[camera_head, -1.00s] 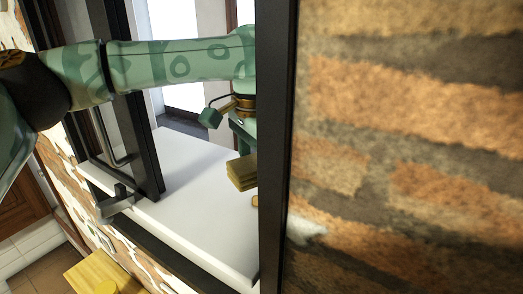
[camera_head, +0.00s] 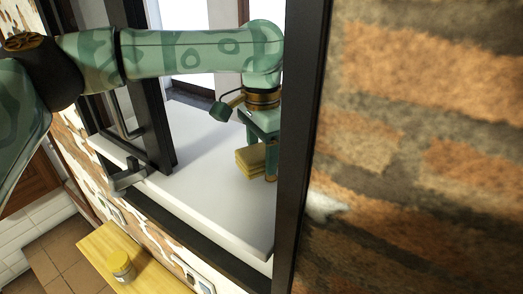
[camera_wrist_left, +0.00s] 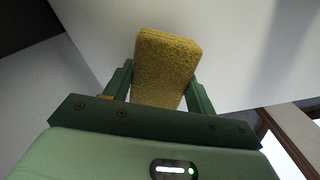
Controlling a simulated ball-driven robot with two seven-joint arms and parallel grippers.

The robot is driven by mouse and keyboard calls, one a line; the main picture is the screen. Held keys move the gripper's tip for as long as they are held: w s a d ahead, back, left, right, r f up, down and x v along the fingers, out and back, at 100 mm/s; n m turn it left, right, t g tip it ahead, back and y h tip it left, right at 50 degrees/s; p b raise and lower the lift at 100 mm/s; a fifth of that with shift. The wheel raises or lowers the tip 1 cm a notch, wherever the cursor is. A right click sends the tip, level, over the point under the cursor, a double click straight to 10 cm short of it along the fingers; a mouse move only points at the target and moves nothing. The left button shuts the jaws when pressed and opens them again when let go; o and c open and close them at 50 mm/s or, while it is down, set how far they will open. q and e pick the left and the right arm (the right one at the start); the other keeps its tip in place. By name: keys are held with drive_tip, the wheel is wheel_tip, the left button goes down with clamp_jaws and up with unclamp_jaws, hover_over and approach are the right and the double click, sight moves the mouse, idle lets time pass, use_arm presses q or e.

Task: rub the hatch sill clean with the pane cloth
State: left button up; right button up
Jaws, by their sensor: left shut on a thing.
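The hatch sill (camera_head: 200,195) is a white slab running through the opening in the brick wall. The pane cloth (camera_head: 250,160) is a folded yellow pad. My left gripper (camera_head: 259,157) reaches in over the sill from above and is shut on the cloth. The dark frame post partly hides the gripper's right side. In the left wrist view the cloth (camera_wrist_left: 165,68) sits between the two green fingers, with the white sill (camera_wrist_left: 235,50) behind it. I cannot tell whether the cloth touches the sill. My right gripper is not in view.
A dark frame post (camera_head: 305,150) stands close in front, with the brick wall (camera_head: 420,150) to its right. An open dark sash (camera_head: 150,110) with a metal handle (camera_head: 127,177) stands at left. A yellow wooden surface (camera_head: 105,245) with a jar (camera_head: 121,266) is below.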

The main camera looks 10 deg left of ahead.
use_arm(q)
drive_tip(key=shift+d+f, duration=0.1)
drive_tip(key=shift+d, duration=0.05)
drive_tip(key=shift+f, duration=0.1)
drive_tip(key=shift+f, duration=0.2)
drive_tip(key=shift+f, duration=0.75)
drive_tip(key=shift+s, duration=0.1)
drive_tip(key=shift+s+d, duration=0.25)
drive_tip(key=shift+d, duration=0.35)
drive_tip(key=shift+s+d, duration=0.25)
drive_tip(key=shift+d, duration=0.4)
drive_tip(key=shift+s+d, duration=0.25)
drive_tip(key=shift+d, duration=0.35)
drive_tip(key=shift+w+a+f, duration=0.1)
drive_tip(key=shift+w+a, duration=0.15)
drive_tip(key=shift+a, duration=0.4)
drive_tip(key=shift+w+a+r, duration=0.1)
drive_tip(key=shift+w+a, duration=0.1)
drive_tip(key=shift+a, duration=0.45)
drive_tip(key=shift+w+a+f, duration=0.1)
drive_tip(key=shift+w+a, duration=0.15)
drive_tip(key=shift+a, duration=0.4)
